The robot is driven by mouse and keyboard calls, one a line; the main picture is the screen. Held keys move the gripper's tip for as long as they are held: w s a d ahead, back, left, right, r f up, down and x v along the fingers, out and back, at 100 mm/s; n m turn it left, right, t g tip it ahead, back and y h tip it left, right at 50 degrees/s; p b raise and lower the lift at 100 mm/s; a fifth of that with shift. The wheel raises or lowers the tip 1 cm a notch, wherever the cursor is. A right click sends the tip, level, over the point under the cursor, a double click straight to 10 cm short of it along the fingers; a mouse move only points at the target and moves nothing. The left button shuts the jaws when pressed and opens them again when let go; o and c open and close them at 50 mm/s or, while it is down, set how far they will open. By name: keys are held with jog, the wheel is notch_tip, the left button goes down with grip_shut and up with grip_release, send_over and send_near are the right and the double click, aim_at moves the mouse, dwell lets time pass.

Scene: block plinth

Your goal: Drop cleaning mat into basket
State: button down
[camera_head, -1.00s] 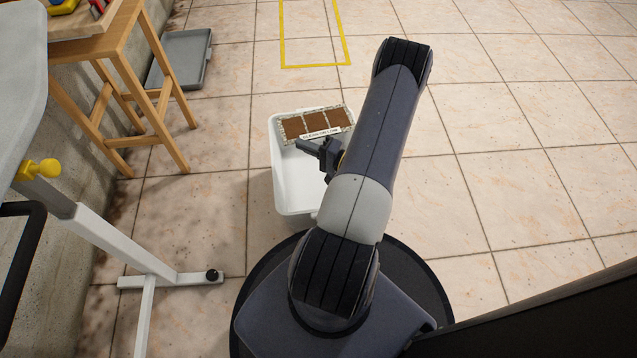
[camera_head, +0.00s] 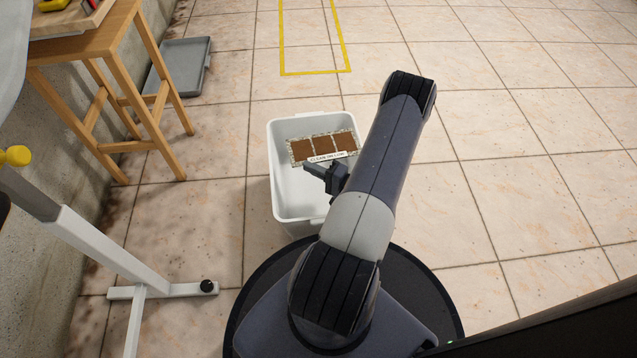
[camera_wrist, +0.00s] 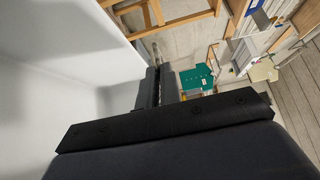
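The cleaning mat (camera_head: 323,146), brown panels with a speckled pale border and a lettered strip, is at the far part of the white basket (camera_head: 291,200) in the head view. Its right end appears to overlap the basket's right rim. My gripper (camera_head: 313,170) is at the mat's near edge, over the basket, and appears shut on it. In the wrist view the fingers (camera_wrist: 159,82) are close together with a thin pale strip beyond them, probably the mat edge-on. The basket's white wall (camera_wrist: 60,50) fills the left there. My arm hides the basket's right side.
A wooden stool (camera_head: 121,62) with a tray of items stands at upper left. A grey tray (camera_head: 185,65) lies on the floor beside it. A white stand leg (camera_head: 110,246) is at lower left. The tiled floor right of my arm is clear.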

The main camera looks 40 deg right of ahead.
jog(key=c, duration=1.5)
grip_release()
jog(key=shift+c, duration=0.2)
jog(key=p+v, duration=0.2)
jog(key=v, duration=0.8)
jog(key=shift+s+p, duration=0.35)
jog(key=shift+s, duration=0.05)
jog(key=shift+w, duration=0.1)
jog(key=w+a+r, duration=0.2)
jog(key=w+r, duration=0.1)
jog(key=w, duration=0.7)
jog(key=shift+a+r+b, duration=0.25)
jog(key=shift+r+b, duration=0.1)
jog(key=shift+b, duration=0.05)
